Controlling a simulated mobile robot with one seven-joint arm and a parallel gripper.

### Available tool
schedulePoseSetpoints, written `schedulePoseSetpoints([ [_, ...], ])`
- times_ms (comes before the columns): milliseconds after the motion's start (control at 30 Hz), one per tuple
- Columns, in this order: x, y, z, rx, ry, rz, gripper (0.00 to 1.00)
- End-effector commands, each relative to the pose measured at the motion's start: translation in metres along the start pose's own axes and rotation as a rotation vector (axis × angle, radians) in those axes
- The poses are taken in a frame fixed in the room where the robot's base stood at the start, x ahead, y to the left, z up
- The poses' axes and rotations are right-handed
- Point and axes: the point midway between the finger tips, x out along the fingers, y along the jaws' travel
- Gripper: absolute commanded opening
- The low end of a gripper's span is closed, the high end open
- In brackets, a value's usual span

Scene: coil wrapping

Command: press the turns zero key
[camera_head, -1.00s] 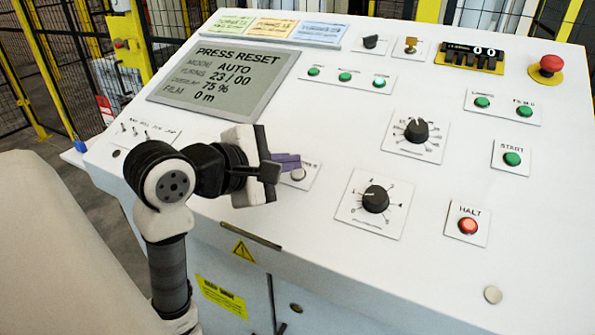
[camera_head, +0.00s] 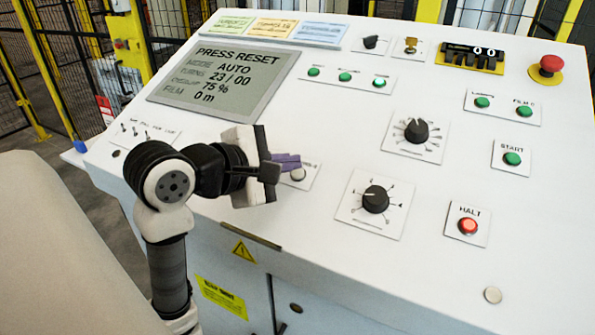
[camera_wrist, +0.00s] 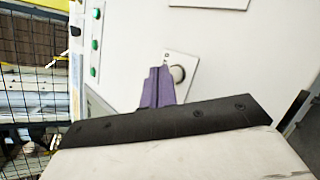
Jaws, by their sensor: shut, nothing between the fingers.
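The turns zero key is a pale round button (camera_head: 298,174) on a small white plate, left of the lower dial. Its label is partly hidden by my gripper in the head view. In the wrist view the key (camera_wrist: 178,74) shows just right of the purple fingertips. My gripper (camera_head: 287,162) is shut and empty, its purple fingers together and pointing at the key's plate. In the wrist view the fingertips (camera_wrist: 160,72) overlap the plate's left part, beside the key. I cannot tell whether they touch the panel. The display (camera_head: 225,75) reads PRESS RESET, AUTO, 23 / 00, 75 %, 0 m.
Two black dials (camera_head: 376,199) (camera_head: 416,131) sit right of the key. A red HALT button (camera_head: 467,225), a green START button (camera_head: 512,159) and a red emergency knob (camera_head: 547,66) are farther right. Small toggle switches (camera_head: 135,130) stand at the left.

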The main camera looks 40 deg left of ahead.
Motion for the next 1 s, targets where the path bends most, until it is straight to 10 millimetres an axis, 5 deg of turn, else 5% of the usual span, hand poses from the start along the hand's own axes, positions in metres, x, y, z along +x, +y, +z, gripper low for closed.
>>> schedulePoseSetpoints([
  [1000, 0.006, -0.0042, -0.0042, 0.0, 0.0, 0.0, 0.0],
])
